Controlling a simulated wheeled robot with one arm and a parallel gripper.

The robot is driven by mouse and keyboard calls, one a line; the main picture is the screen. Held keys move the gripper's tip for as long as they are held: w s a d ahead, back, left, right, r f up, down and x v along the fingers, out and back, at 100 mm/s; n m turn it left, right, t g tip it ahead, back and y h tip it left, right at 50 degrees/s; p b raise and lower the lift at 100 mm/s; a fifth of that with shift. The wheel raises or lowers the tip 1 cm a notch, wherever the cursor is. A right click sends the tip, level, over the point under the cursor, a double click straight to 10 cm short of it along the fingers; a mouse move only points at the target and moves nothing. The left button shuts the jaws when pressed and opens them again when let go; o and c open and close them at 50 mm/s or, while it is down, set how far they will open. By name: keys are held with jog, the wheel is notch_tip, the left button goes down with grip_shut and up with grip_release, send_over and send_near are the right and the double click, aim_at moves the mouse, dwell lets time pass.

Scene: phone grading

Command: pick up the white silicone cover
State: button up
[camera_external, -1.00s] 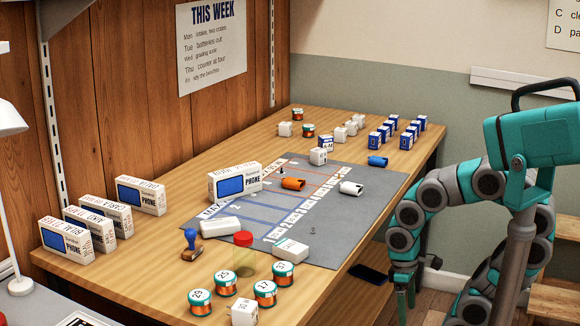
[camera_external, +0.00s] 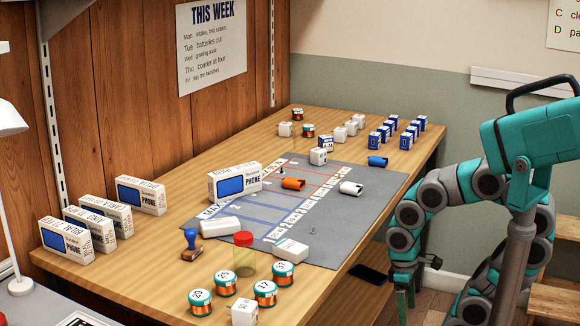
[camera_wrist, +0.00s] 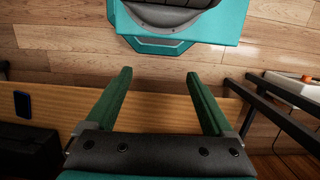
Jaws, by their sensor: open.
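The white silicone cover (camera_external: 352,188) lies on the right part of the grey mat (camera_external: 330,252), near its right edge. An orange cover (camera_external: 293,184) lies to its left and a blue cover (camera_external: 377,161) behind it. My gripper (camera_external: 405,300) hangs low beside the table's right edge, well apart from the white cover. In the wrist view my gripper (camera_wrist: 159,74) has its two green fingers spread wide with nothing between them. The white cover is not visible in the wrist view.
A phone box (camera_external: 235,182) stands on the mat's left side. A clear jar with a red lid (camera_external: 243,255) and several coils stand at the front. Several blue boxes (camera_external: 375,141) stand at the back right. The mat is clear around the white cover.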

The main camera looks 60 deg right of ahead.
aim_at(352, 185)
jog(key=shift+o, duration=0.2)
dwell(0.3)
